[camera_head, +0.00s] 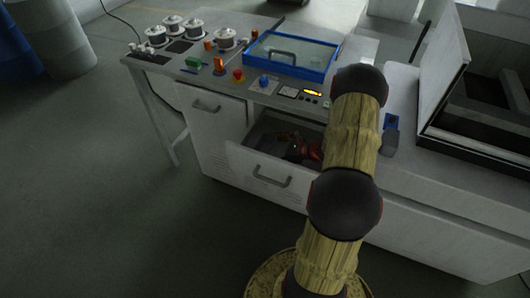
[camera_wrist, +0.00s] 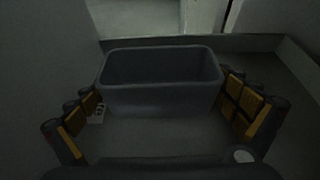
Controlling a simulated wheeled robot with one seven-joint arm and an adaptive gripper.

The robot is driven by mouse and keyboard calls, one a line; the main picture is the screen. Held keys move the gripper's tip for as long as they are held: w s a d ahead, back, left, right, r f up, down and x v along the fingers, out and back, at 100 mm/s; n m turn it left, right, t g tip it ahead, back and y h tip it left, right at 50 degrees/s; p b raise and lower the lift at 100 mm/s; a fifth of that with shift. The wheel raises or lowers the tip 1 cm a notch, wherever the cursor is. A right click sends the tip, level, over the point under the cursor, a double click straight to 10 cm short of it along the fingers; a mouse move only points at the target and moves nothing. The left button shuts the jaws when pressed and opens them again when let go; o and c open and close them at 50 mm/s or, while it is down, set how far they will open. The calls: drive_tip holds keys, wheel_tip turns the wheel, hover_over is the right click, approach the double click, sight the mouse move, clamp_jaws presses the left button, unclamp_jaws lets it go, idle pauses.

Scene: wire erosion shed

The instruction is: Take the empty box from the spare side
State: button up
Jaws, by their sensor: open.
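A dark grey open-topped box (camera_wrist: 160,101) stands upright in the wrist view and looks empty inside. It sits on the floor of a pulled-out drawer (camera_head: 250,166) in the cabinet below the bench. My gripper (camera_wrist: 165,118) is open, with its yellow-padded fingers on the left and right sides of the box. I cannot tell whether the fingers touch it. In the head view my gripper (camera_head: 304,150) reaches down into the drawer; the box cannot be made out there.
A small pale marked piece (camera_wrist: 97,114) lies beside the left fingers, and a pale round spot (camera_wrist: 243,156) shows near the right ones. The drawer walls (camera_wrist: 258,42) are close around. On the bench are a blue-framed tray (camera_head: 288,67), a red button (camera_head: 238,75) and several white spools (camera_head: 224,37).

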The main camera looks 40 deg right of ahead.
drive_tip(key=c, duration=0.3)
drive_tip(key=c, duration=0.7)
